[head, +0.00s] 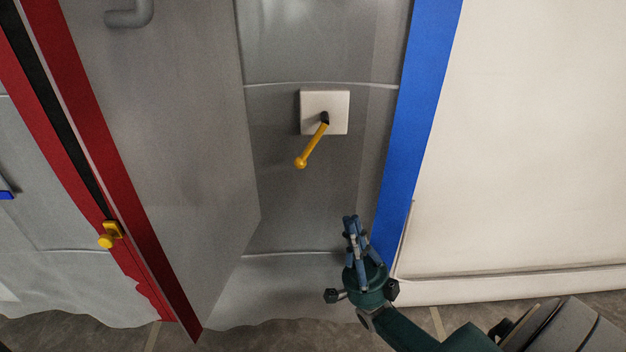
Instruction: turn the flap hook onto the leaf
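A yellow hook (311,146) with a rounded end is mounted by a dark pivot on a white square plate (339,101) on the grey wall. It points down and slightly left. A grey leaf (165,130) with a red edge stands to its left, swung out from the wall. My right gripper (350,219) is below and to the right of the hook, apart from it. Its blue fingers point up and lie close together, with nothing visible between them. My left gripper is out of view.
A small yellow catch (110,234) sits by the red edge at lower left. A grey handle (130,14) is at the leaf's top. A blue strip (418,120) and a pale panel (530,140) stand right of the recess. The space between gripper and hook looks clear.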

